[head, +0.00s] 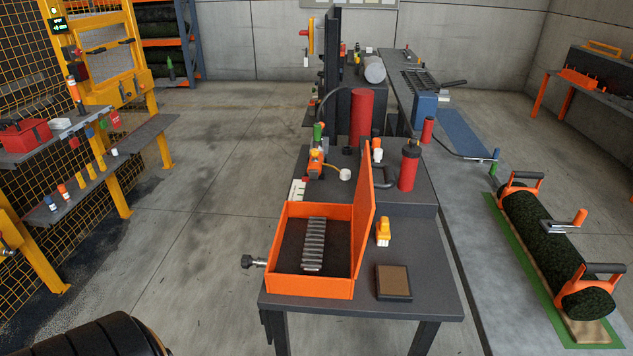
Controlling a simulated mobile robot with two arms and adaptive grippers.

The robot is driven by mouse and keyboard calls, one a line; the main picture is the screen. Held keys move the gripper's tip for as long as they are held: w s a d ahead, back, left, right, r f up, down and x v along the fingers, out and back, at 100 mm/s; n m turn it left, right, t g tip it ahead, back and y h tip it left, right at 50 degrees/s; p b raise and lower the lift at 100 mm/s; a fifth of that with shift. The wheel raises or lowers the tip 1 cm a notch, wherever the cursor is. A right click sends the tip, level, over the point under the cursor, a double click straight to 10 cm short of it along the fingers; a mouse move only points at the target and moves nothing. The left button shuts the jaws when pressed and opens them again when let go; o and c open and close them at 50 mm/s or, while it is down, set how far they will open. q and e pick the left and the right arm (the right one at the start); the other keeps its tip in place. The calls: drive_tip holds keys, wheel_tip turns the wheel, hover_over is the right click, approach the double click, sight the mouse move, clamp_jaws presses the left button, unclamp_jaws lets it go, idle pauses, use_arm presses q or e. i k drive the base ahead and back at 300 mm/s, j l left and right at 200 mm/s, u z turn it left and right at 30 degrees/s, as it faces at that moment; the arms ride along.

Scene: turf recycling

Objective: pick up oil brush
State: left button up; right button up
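No object is clearly recognisable as an oil brush at this size. A small yellow-orange item with a pale lower end (383,231) stands on the dark workbench (430,283), just right of the open orange box; I cannot tell whether it is the brush. The orange box (312,289) has its lid (365,215) raised on the right side and holds a grey ribbed metal part (314,245). Neither of my grippers is in view.
A brown-topped block (394,281) lies near the bench's front. A red canister (409,168) and red cylinder (361,118) stand behind. A turf roll (556,243) with orange clamps lies at right. A yellow rack (100,75) stands left. The floor between is clear.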

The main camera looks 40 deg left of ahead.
sight(382, 232)
drive_tip(key=i+l+u, duration=0.1)
drive_tip(key=l+u, duration=0.3)
drive_tip(key=i+l+u, duration=0.1)
drive_tip(key=l+u, duration=0.15)
drive_tip(key=u, duration=0.2)
drive_tip(key=l+u, duration=0.85)
drive_tip(key=j, duration=0.1)
